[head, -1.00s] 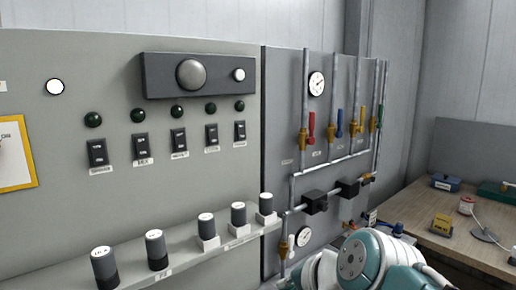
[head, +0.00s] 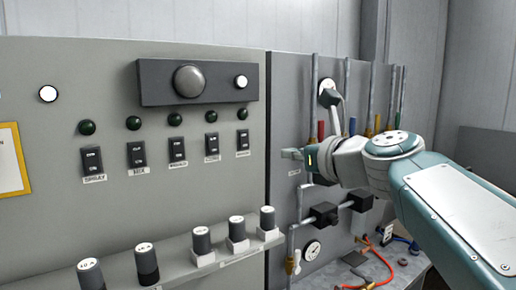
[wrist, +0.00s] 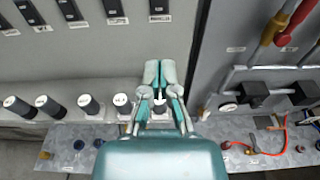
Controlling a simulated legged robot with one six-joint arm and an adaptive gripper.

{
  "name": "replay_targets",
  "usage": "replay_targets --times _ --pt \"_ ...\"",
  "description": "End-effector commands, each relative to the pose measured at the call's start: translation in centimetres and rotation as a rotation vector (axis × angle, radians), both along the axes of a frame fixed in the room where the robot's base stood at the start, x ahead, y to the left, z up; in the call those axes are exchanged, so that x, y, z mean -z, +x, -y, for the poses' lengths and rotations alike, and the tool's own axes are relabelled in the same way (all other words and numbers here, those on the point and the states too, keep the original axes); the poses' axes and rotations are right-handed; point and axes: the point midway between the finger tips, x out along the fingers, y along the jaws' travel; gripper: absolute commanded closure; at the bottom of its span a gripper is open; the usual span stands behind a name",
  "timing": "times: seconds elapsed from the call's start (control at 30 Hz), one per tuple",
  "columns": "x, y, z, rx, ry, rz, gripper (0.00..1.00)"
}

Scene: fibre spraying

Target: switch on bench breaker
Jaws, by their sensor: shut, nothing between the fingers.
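A row of black rocker switches is on the grey panel (head: 60,225), a dark green lamp above each. The leftmost switch (head: 93,161) reads SPRAY and the second (head: 136,154) reads MIX. The rightmost switch (head: 243,142) has a label too small to read, so I cannot tell which is the bench breaker. My gripper (head: 293,154) is shut and empty, right of the rightmost switch and apart from it.
Several cylindrical fuses, one being the rightmost fuse (head: 267,217), stand on a ledge below the switches. Pipes and valves fill the panel at right, with a pressure gauge (head: 311,249). A dark box with a large grey knob (head: 189,81) sits above the lamps.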

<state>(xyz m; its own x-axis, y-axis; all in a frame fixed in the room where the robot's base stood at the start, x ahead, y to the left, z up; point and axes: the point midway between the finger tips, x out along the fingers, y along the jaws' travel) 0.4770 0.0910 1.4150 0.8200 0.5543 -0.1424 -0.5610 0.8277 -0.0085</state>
Motion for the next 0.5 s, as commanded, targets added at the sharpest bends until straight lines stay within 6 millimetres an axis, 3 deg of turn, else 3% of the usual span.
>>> replay_targets --times 0.37,0.5 --pt "-0.1 0.2 -0.1 0.002 0.012 -0.003 1.0" --pt "0.1 1.3 -0.8 0.0 0.012 -0.004 1.0"
